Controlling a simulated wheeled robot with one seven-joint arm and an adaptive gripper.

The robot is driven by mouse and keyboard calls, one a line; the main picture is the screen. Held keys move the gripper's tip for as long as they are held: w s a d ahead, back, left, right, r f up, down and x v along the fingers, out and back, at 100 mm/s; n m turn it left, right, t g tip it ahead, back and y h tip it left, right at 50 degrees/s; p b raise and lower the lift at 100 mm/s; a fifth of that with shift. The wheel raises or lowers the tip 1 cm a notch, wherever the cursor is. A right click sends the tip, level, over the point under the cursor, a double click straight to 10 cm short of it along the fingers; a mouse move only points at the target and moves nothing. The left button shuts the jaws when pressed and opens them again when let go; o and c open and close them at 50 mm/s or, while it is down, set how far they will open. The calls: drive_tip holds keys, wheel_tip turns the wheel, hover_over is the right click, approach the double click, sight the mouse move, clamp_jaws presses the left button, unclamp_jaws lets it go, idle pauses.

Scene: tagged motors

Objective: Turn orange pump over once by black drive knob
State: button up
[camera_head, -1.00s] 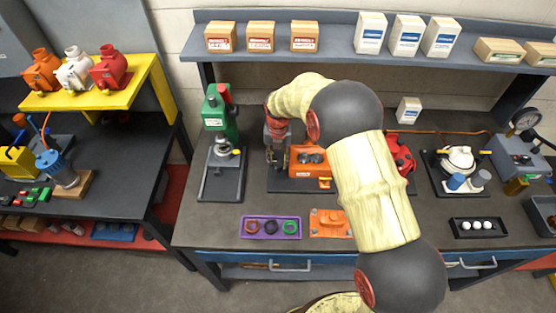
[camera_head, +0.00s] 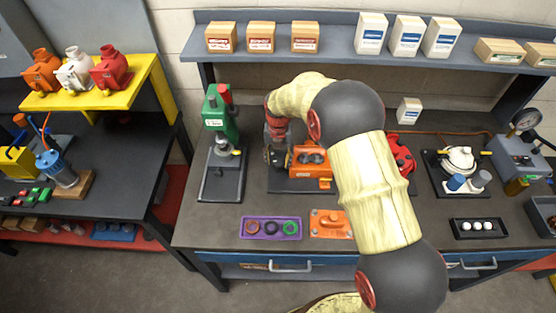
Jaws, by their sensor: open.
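The orange pump (camera_head: 310,160) sits on a dark base plate on the workbench, left of the middle, partly behind my arm. My gripper (camera_head: 277,160) is at the pump's left end, pointing down, close to the bench. It is open. The black drive knob is not clearly visible; it seems to be at the pump's left end, among the gripper's fingers. I cannot tell whether the fingers touch it.
A green press (camera_head: 222,140) stands just left of my gripper. A purple tray (camera_head: 270,228) with rings and an orange plate (camera_head: 329,224) lie in front. A red pump (camera_head: 401,157) is to the right, partly behind my arm. A shelf with boxes runs above.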

sight(278, 162)
wheel_tip(278, 162, up, 8)
drive_tip(key=shift+f, duration=0.25)
